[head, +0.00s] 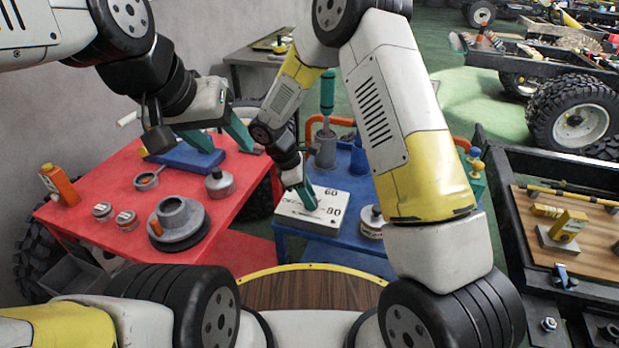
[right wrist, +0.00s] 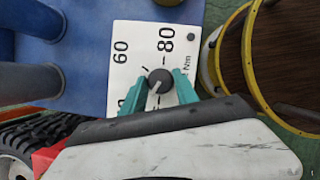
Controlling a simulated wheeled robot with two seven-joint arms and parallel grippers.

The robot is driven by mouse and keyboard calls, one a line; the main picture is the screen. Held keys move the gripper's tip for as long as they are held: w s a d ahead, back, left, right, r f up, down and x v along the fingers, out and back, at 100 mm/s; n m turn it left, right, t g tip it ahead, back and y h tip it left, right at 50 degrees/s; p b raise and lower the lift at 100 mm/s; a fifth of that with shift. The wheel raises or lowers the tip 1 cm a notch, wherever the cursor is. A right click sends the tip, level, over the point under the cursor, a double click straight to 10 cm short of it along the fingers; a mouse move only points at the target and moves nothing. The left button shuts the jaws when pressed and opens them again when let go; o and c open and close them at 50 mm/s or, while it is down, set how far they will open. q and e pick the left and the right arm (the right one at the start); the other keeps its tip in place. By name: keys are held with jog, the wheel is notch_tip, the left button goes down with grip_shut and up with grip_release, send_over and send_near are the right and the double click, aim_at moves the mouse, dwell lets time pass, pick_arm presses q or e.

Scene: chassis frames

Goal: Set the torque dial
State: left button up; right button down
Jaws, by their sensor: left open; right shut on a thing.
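The torque dial is a dark round knob (right wrist: 159,81) with a pale pointer line, on a white plate (right wrist: 125,65) marked 60, 80 and Nm. In the right wrist view the pointer slants toward the lower left; the lower numbers are partly hidden by a finger. The plate tops a white box (head: 320,222) on the blue cart (head: 345,187) in the head view. My right gripper (right wrist: 158,90) has its teal fingers on both sides of the knob, shut on it. My left gripper (head: 230,150) is open above the red table's back part, away from the dial.
The red table (head: 95,215) holds a grey stepped hub (head: 179,223), small tins and an orange bottle (head: 60,185). A teal-handled tool (head: 327,92) stands upright behind the dial box. A round tin (head: 370,220) is close to its right. A black-framed bench (head: 515,225) is at right.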

jog(key=n+t, duration=0.2)
jog(key=n, duration=0.3)
jog(key=shift+s, duration=0.1)
jog(key=shift+y, duration=0.3)
dwell(0.4)
jog(key=c, duration=0.9)
grip_release()
jog(key=shift+c, duration=0.2)
jog(key=v, duration=0.7)
jog(key=shift+s+a+r, duration=0.15)
jog(key=shift+r, duration=0.15)
